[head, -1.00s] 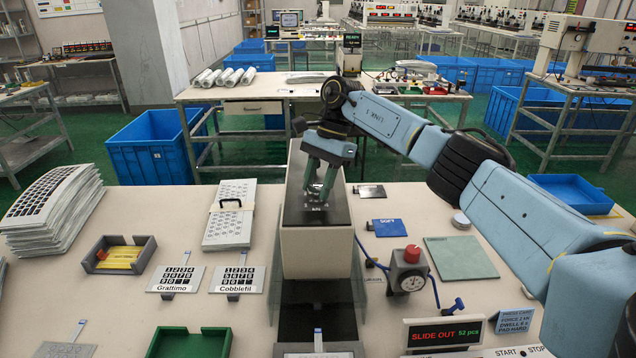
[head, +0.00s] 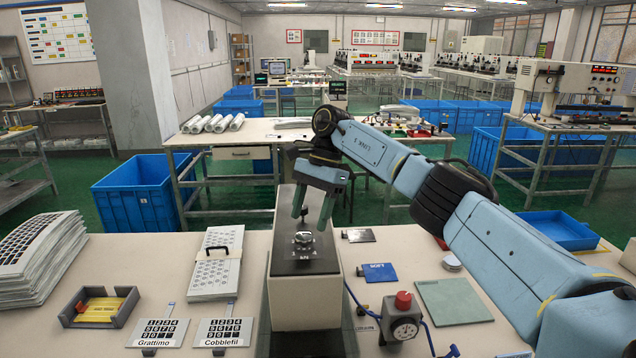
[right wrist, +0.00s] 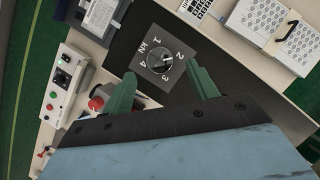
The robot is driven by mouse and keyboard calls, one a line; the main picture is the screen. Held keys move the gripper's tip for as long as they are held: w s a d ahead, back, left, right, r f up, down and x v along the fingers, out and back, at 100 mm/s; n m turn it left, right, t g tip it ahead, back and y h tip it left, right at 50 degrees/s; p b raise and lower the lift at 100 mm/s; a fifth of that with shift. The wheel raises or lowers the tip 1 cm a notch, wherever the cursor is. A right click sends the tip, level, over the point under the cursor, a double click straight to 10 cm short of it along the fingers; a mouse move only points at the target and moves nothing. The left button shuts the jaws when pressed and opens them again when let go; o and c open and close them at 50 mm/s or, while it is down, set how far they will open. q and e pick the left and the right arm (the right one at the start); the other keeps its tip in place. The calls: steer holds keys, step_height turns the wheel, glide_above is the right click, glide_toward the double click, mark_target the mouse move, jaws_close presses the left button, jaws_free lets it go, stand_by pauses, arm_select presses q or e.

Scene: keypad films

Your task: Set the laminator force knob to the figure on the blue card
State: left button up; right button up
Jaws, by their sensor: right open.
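The force knob (head: 304,240) is a silvery round knob on top of the laminator head (head: 305,262), a tall grey box with a dark top. My left gripper is out of view.
A gauge with a red button (head: 403,318), a blue SOFT pad (head: 380,272) and a green mat (head: 452,302) lie right of the laminator. Keypad sheets (head: 158,332), a grey tray (head: 70,318) and a paper stack (head: 38,252) lie left.

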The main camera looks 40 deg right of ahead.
steer(key=p+v, duration=0.2)
steer(key=v, duration=0.7)
stand_by(0.4)
